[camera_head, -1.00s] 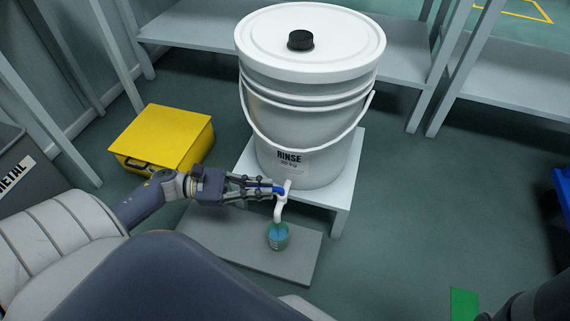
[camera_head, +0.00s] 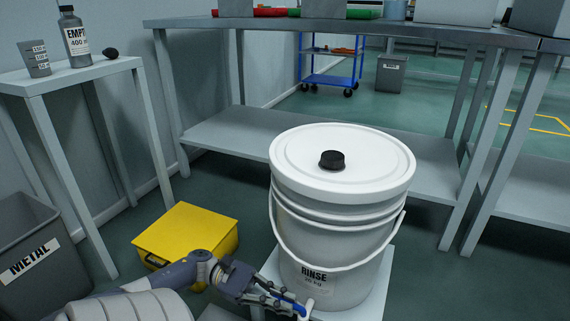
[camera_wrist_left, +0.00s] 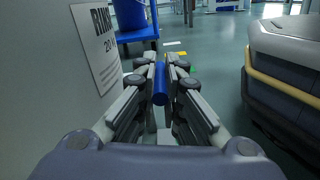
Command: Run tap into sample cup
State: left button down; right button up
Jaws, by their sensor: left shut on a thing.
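The white rinse bucket (camera_head: 338,215) with a black cap (camera_head: 332,160) stands on a low light stand (camera_head: 376,290). My left gripper (camera_head: 291,303) is at the bucket's lower front, shut on the blue tap handle (camera_head: 299,309). The left wrist view shows the blue handle (camera_wrist_left: 160,84) between the two fingers. The bucket's label sheet (camera_wrist_left: 97,45) is left of the fingers there. The tap spout and the sample cup are below the edge of the head view now, so the cup's fill cannot be seen. My right gripper is not in view.
A yellow case (camera_head: 187,236) lies left of the stand. A metal bin (camera_head: 36,255) is at the far left. A side table (camera_head: 95,72) holds a grey measuring cup (camera_head: 35,59) and a bottle (camera_head: 76,40). Grey benches (camera_head: 300,27) stand behind the bucket.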

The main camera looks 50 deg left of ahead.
pick_arm(q)
jog(key=c, duration=1.7)
grip_release()
jog(key=shift+f, duration=0.1)
jog(key=shift+o, duration=0.2)
jog(key=v, duration=1.2)
jog(key=shift+a, duration=0.1)
jog(key=shift+c, duration=0.2)
